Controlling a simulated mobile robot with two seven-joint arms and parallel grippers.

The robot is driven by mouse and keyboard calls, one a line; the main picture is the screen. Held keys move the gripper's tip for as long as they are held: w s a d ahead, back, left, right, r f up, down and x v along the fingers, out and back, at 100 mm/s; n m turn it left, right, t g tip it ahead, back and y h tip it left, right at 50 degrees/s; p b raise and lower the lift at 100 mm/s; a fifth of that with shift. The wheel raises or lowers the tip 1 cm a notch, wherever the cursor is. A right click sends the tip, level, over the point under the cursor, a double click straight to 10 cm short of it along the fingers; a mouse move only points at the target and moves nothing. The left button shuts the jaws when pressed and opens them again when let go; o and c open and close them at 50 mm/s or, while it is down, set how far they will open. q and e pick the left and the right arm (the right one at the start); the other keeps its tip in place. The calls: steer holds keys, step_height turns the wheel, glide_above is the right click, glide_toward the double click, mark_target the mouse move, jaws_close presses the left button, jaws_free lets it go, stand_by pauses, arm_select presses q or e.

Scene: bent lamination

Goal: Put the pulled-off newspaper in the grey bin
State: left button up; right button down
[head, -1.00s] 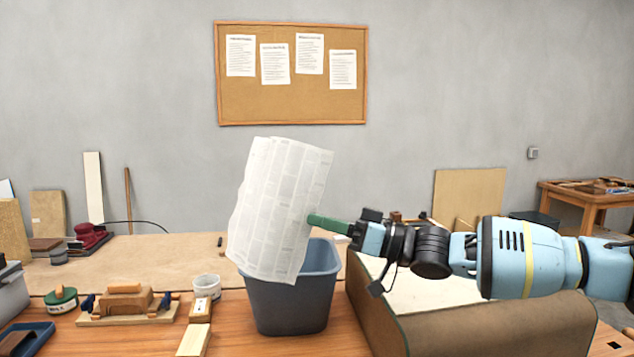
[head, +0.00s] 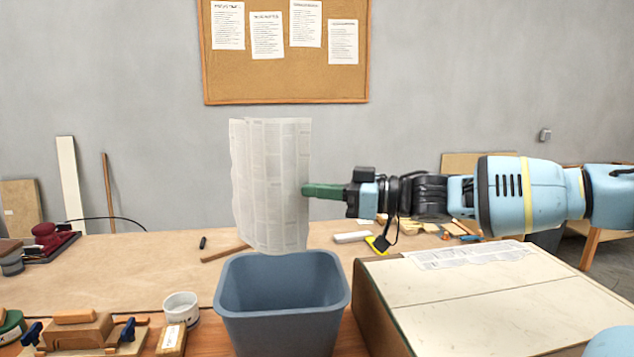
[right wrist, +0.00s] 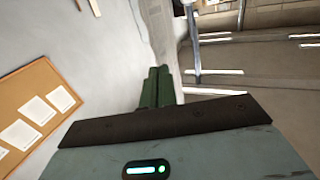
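The pulled-off newspaper (head: 268,190) is a pale printed sheet hanging nearly upright in the head view. My right gripper (head: 306,190) has come in from the right, its green fingers shut on the sheet's right edge. The grey bin (head: 285,334), blue-grey and open-topped, stands on the bench below the sheet. The sheet's lower edge appears just at the bin's back rim, and the visible inside of the bin looks empty. In the right wrist view the green fingers (right wrist: 157,88) are together. My left gripper is not in view.
A large panel (head: 400,290) right of the bin carries another printed paper strip (head: 470,256). A white cup (head: 181,307), a wooden block (head: 172,340) and a plane-like tool (head: 80,330) are left of the bin. Scraps and a yellow item (head: 378,243) lie behind.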

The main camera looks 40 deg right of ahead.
steer(key=shift+w+d, duration=0.2)
steer(key=shift+w, duration=0.05)
steer(key=shift+s+a, duration=0.1)
step_height(320, 180, down, 12)
steer(key=b, duration=0.1)
stand_by(1.1)
steer(key=shift+r, duration=0.1)
